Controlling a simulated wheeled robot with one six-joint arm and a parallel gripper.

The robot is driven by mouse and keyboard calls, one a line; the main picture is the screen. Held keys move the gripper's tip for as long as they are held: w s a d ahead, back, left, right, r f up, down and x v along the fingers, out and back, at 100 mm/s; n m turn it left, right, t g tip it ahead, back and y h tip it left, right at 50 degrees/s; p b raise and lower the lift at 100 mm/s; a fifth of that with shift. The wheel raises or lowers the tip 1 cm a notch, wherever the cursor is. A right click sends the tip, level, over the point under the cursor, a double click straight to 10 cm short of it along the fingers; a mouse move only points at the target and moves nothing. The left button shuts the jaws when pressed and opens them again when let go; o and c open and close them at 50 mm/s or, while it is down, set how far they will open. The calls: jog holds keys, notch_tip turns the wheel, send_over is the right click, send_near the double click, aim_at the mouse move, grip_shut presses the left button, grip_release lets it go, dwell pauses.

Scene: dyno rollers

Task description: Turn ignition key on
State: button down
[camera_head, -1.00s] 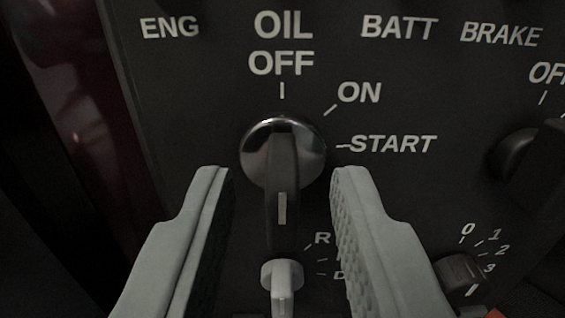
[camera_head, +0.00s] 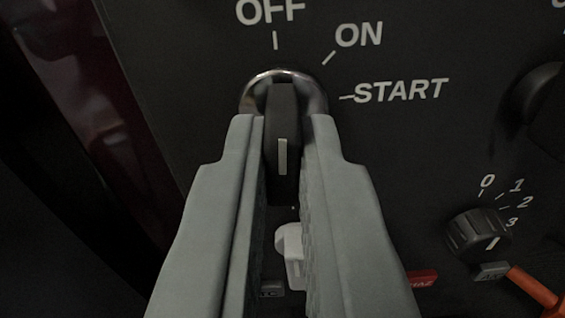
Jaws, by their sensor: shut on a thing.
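The ignition key (camera_head: 282,145) is a black grip with a pale line, set in a round chrome bezel (camera_head: 252,92) on the dark panel. The key stands upright in the picture, in line with the OFF mark (camera_head: 271,12). The ON mark (camera_head: 358,34) is up and to the right of it, and the START mark (camera_head: 401,90) is to the right. My gripper (camera_head: 282,128) has its two grey fingers on either side of the key and is shut on it. The fingers hide the lower sides of the bezel.
A white knob (camera_head: 290,249) shows below the key, partly hidden by my right finger. A small dial (camera_head: 479,236) marked 0 to 3 is at the lower right, with an orange part (camera_head: 536,292) below it. A larger black knob (camera_head: 542,92) is at the right edge.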

jog(key=m, duration=0.4)
jog(key=shift+m, duration=1.9)
jog(key=c, duration=1.5)
grip_release()
jog(key=shift+d, duration=0.1)
jog(key=shift+s, duration=0.15)
jog(key=s, duration=1.7)
jog(key=shift+s+d, duration=0.1)
